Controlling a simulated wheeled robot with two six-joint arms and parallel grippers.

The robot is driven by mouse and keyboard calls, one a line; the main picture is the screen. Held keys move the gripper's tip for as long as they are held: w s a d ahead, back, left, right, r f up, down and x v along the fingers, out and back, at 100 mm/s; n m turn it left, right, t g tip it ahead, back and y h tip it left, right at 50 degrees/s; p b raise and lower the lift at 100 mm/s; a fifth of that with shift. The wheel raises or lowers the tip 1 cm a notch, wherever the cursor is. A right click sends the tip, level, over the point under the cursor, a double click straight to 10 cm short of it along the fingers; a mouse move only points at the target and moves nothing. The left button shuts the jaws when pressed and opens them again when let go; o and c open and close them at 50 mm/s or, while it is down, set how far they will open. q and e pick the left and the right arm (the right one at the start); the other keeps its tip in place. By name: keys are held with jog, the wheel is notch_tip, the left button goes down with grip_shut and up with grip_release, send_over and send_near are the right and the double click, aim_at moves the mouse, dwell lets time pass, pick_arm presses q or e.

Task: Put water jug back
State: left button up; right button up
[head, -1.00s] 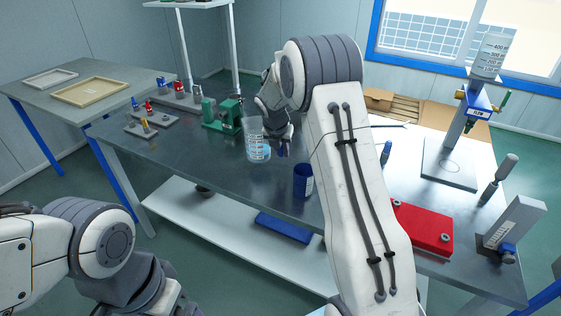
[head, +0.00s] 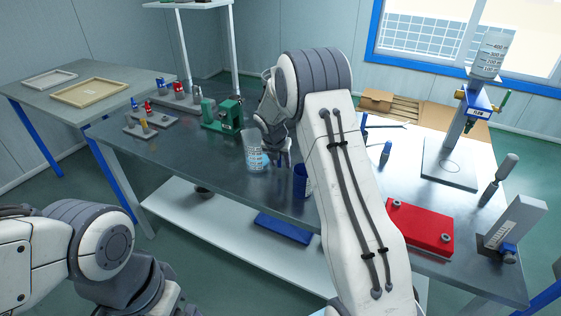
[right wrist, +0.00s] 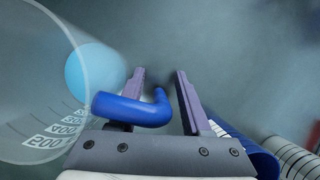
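The water jug (head: 252,150) is a clear beaker with white graduation marks and pale blue water. It is upright at the middle of the metal bench, apparently on its top. In the right wrist view the clear jug (right wrist: 35,95) fills the left side, and its blue handle (right wrist: 135,110) reaches between my fingers. My right gripper (head: 280,158) is beside the jug on its right. In the wrist view the fingers of this gripper (right wrist: 162,85) are apart, with a gap between the handle and the right finger. My left arm shows at lower left; its gripper is out of view.
A blue cup (head: 299,183) stands just right of the jug, partly behind my right arm. A green vise-like fixture (head: 222,115) is behind left. A red box (head: 420,225) and a stand with another graduated container (head: 490,55) are at right. The bench's front left is clear.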

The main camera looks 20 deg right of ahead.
jog(key=p+v, duration=0.1)
jog(key=v, duration=1.1)
jog(key=s+a+r+m+y, duration=0.1)
jog(key=s+a+r+m, duration=0.1)
jog(key=s+a+m, duration=0.5)
jog(key=s+a+m+g+y, duration=0.2)
jog(key=s+a+m, duration=0.5)
jog(key=s+a, duration=0.95)
jog(key=s+m+g+y, duration=0.1)
jog(key=s+m, duration=0.5)
jog(key=s, duration=0.7)
jog(key=shift+s+f, duration=0.25)
jog(key=shift+f, duration=0.25)
jog(key=shift+d, duration=0.15)
notch_tip(320, 180, up, 7)
jog(key=p, duration=0.6)
jog(key=shift+f, duration=0.25)
